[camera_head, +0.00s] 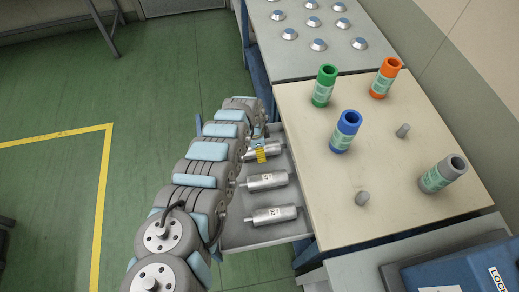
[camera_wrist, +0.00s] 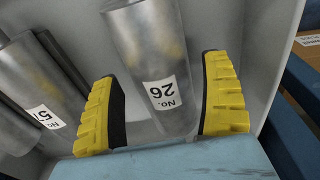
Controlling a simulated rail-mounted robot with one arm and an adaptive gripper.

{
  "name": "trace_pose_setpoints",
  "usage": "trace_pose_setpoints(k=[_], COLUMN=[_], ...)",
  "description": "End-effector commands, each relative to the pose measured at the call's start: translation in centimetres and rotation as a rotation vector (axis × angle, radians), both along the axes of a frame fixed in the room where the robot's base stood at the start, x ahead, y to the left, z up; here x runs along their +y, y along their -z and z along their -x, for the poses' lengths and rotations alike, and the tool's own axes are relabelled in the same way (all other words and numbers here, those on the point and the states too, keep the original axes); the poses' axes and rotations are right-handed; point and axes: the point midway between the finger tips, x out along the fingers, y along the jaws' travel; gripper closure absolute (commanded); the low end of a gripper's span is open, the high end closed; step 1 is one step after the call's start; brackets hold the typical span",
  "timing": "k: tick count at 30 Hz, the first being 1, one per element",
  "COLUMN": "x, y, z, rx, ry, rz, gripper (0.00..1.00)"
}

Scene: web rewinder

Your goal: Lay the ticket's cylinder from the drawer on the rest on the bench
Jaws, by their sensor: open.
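My gripper (camera_head: 261,154) reaches down into the open drawer (camera_head: 262,236). In the wrist view its yellow-padded fingers (camera_wrist: 162,112) stand open, one on each side of a metal cylinder (camera_wrist: 146,45) labelled "No. 26". This cylinder (camera_head: 274,147) is the farthest of three in the head view and is partly hidden by the gripper. A middle cylinder (camera_head: 267,181) and a near cylinder (camera_head: 273,215) lie beside it, each with a white label. Two short grey posts (camera_head: 402,131) (camera_head: 362,199) stand apart on the bench (camera_head: 335,225); I cannot tell whether they are the rest.
Green (camera_head: 324,86), orange (camera_head: 385,78), blue (camera_head: 345,131) and grey (camera_head: 442,174) tubes stand on the bench. A blue box (camera_head: 460,272) sits at the near right. A grey table with several metal domes (camera_head: 318,45) adjoins the bench's far side. The bench's left middle is clear.

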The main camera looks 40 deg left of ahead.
Motion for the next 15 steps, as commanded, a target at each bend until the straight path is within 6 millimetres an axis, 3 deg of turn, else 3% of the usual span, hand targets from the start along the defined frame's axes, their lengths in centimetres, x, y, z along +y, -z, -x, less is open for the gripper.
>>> trace_pose_setpoints(k=[2, 15], x=[0.3, 0.5], y=[-1.7, -5.6], z=[0.3, 1.6], rx=[0.004, 0.005], ry=[-0.001, -0.001], rz=[-0.003, 0.002], gripper=[0.20, 0.20])
